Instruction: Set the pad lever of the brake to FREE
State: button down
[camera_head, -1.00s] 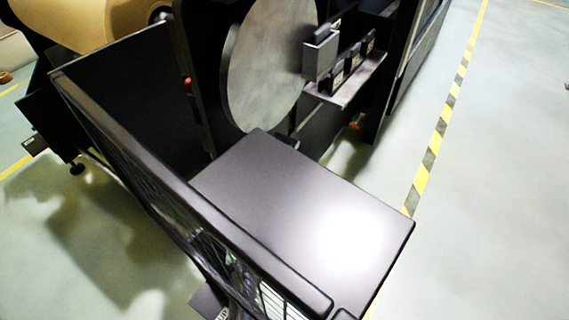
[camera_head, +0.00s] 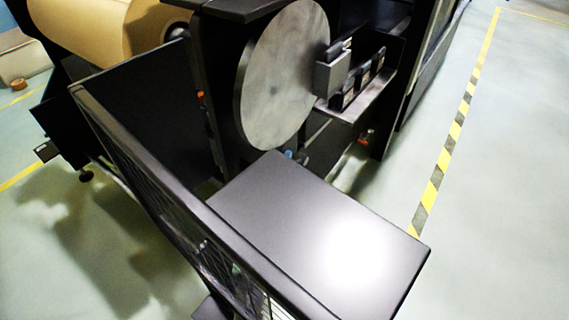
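The brake shows as a large grey disc (camera_head: 284,76) standing upright at the top middle of the head view. A grey block (camera_head: 331,73) with a dark top sits at the disc's right edge. I cannot make out a pad lever or any FREE marking at this size. My gripper is not in view.
Several dark blocks (camera_head: 363,79) stand on a grey ledge (camera_head: 352,107) right of the disc. A dark flat top (camera_head: 290,215) lies in front, beside a mesh guard panel (camera_head: 170,190). A kraft roll (camera_head: 100,28) is at upper left. The floor right of the striped line (camera_head: 447,145) is clear.

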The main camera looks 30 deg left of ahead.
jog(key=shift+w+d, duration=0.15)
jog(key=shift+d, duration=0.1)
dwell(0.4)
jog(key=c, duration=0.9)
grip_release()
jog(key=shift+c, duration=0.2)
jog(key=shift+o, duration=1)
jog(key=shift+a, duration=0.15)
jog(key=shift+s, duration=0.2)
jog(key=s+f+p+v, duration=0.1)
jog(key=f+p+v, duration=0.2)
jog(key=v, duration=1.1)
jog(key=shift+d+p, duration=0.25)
jog(key=shift+p, duration=0.25)
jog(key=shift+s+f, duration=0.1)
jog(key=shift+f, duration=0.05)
